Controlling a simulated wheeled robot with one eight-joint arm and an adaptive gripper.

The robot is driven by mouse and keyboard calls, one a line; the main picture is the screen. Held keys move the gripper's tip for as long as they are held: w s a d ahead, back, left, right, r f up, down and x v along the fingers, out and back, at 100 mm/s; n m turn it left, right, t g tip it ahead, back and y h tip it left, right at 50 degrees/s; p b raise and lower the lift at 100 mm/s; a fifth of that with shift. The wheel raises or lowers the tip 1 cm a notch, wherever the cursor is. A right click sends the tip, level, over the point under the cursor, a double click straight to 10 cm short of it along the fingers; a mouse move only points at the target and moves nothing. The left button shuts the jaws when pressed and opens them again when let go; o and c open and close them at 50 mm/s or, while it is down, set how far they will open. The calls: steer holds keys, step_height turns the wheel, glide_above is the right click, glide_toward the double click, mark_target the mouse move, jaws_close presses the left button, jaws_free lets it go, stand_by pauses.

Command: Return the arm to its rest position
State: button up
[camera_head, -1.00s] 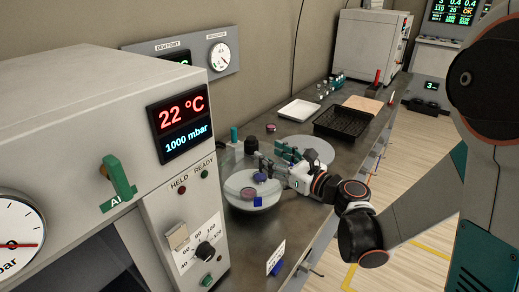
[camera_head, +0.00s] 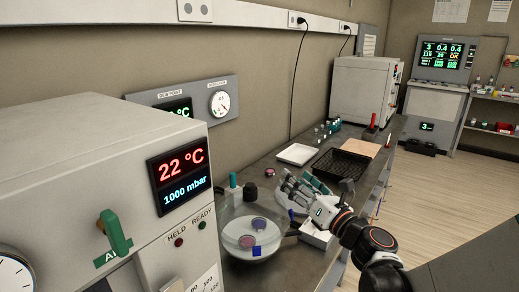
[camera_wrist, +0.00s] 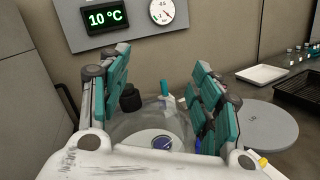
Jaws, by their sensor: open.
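My gripper (camera_head: 303,183) is open with nothing between its teal-padded fingers. It is above the bench, to the upper right of a clear round vessel (camera_head: 232,252) in the head view. In the wrist view the two fingers of my gripper (camera_wrist: 160,75) stand wide apart, with the vessel (camera_wrist: 128,132) beyond and below them. My arm (camera_head: 365,240) reaches in from the lower right of the head view. Purple discs (camera_head: 247,241) and a blue block (camera_head: 257,251) show at the vessel; contact between them cannot be told.
A cabinet (camera_head: 110,150) with a green handle stands close at left. A grey round plate (camera_wrist: 265,128) lies right of the vessel. A white tray (camera_head: 297,154) and a black tray (camera_head: 340,165) lie farther along the bench. Open floor (camera_head: 440,205) is at right.

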steer(key=s+d+r+m+h, duration=0.25)
steer(key=d+m+h, duration=0.4)
steer(key=m, duration=0.55)
steer(key=s+d+r+m+h, duration=0.1)
steer(key=s+d+m+h, duration=0.2)
steer(key=d+m+h, duration=0.6)
steer(key=s+a+f+m+g+y, duration=0.3)
steer(key=s+f+m+g, duration=0.2)
steer(key=s+m, duration=0.3)
steer(key=s+a+f+m+g+y, duration=0.3)
steer(key=s+m, duration=0.5)
steer(key=s, duration=0.3)
step_height(320, 180, down, 4)
steer(key=shift+s+a+r+g, duration=0.25)
steer(key=shift+a+g, duration=0.55)
steer(key=shift+g, duration=0.2)
